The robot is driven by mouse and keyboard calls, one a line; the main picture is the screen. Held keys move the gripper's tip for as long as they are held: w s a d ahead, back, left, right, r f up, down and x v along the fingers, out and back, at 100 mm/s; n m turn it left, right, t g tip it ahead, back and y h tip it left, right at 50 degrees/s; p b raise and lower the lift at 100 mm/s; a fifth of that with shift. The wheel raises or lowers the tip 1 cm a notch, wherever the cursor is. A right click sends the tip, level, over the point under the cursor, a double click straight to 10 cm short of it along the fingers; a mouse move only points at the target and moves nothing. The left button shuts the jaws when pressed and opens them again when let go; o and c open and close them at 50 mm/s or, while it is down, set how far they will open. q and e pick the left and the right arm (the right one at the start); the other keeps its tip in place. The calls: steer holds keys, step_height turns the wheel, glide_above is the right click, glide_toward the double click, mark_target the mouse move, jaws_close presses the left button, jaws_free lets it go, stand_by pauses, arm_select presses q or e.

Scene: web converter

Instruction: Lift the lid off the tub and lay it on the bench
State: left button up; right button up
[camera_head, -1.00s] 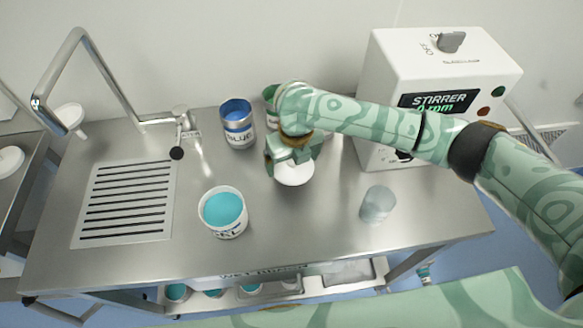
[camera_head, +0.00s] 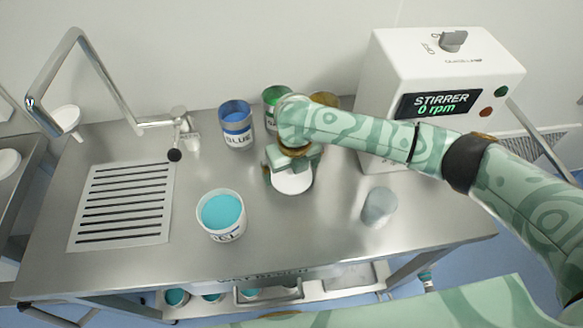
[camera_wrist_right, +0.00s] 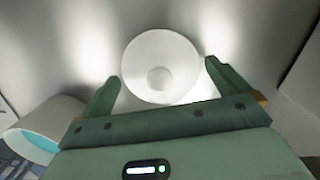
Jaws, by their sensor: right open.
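The tub (camera_head: 226,235) is white, with teal contents showing in its open top, and stands upright on the steel bench (camera_head: 300,240). It also shows at the lower left in the right wrist view (camera_wrist_right: 45,125). The lid (camera_head: 292,182) is a round white disc with a small central knob. It appears to lie flat on the bench, behind and right of the tub. My right gripper (camera_head: 290,172) is over the lid. In the right wrist view its open fingers (camera_wrist_right: 160,88) stand apart on either side of the lid (camera_wrist_right: 160,52), with nothing gripped. My left gripper is out of view.
A blue paint can (camera_head: 237,130) and a green one (camera_head: 272,98) stand behind, with a yellowish one (camera_head: 326,99) partly hidden by my arm. The stirrer machine (camera_head: 440,85) stands at right, a translucent cup (camera_head: 379,206) before it. A tap and drain grille (camera_head: 122,205) are left.

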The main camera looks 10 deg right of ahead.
step_height(320, 180, up, 12)
steer(key=s+p, duration=0.1)
steer(key=p, duration=0.2)
steer(key=shift+s+d+f+p, duration=0.15)
steer(key=shift+p, duration=0.25)
